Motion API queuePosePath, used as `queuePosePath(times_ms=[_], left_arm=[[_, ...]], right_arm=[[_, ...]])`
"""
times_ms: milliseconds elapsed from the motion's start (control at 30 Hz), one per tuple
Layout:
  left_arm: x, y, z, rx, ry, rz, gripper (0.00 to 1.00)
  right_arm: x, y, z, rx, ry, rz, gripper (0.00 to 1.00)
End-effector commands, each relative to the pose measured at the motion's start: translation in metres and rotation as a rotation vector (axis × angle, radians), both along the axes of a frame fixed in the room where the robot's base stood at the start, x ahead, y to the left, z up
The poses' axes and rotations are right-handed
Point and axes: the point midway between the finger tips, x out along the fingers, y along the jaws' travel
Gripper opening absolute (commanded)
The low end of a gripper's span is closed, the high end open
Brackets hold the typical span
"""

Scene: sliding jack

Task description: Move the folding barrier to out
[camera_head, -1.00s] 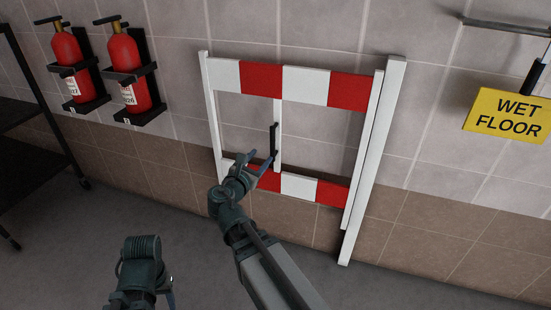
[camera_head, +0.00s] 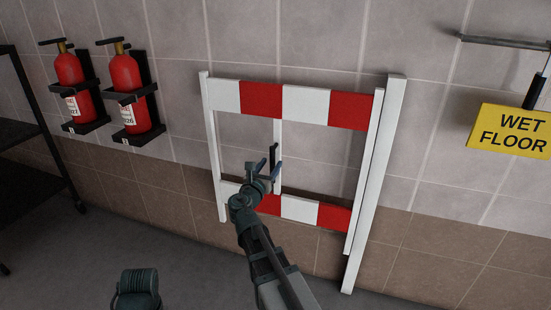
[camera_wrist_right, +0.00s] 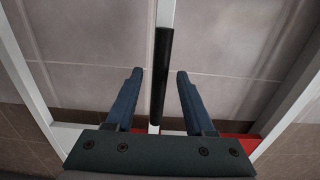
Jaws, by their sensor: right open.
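The folding barrier (camera_head: 306,105) is a white frame with red and white striped boards, standing against the tiled wall. A thin white upright (camera_head: 278,135) in its middle carries a black handle (camera_head: 273,158). My right gripper (camera_head: 263,168) is in front of the handle, partly covering its lower end. In the right wrist view its two blue fingers (camera_wrist_right: 155,85) are apart, with the black handle (camera_wrist_right: 161,70) showing between them; neither finger visibly touches it. My left arm (camera_head: 137,290) shows only at the bottom edge; its fingertips are not visible.
A tall white post (camera_head: 372,190) stands at the barrier's right side. Two red fire extinguishers (camera_head: 134,100) hang on the wall at left, beside a dark shelf rack (camera_head: 35,135). A yellow wet floor sign (camera_head: 515,130) hangs at right.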

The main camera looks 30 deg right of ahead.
Motion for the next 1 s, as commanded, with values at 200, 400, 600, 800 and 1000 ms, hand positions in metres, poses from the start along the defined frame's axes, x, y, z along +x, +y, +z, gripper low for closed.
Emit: queuePosePath(times_ms=[200,400,600,800,1000], left_arm=[[0.000,0.000,0.000,0.000,0.000,0.000,0.50],[0.000,0.000,0.000,0.000,0.000,0.000,0.50],[0.000,0.000,0.000,0.000,0.000,0.000,0.50],[0.000,0.000,0.000,0.000,0.000,0.000,0.50],[0.000,0.000,0.000,0.000,0.000,0.000,0.50]], right_arm=[[0.025,-0.028,0.000,0.001,-0.001,-0.002,0.54],[0.034,-0.039,0.000,0.001,-0.001,-0.001,0.54],[0.035,-0.041,0.000,0.001,-0.001,-0.001,0.54],[0.035,-0.041,0.000,0.001,-0.001,0.000,0.47],[0.035,-0.041,0.000,0.001,-0.001,0.000,0.11]])
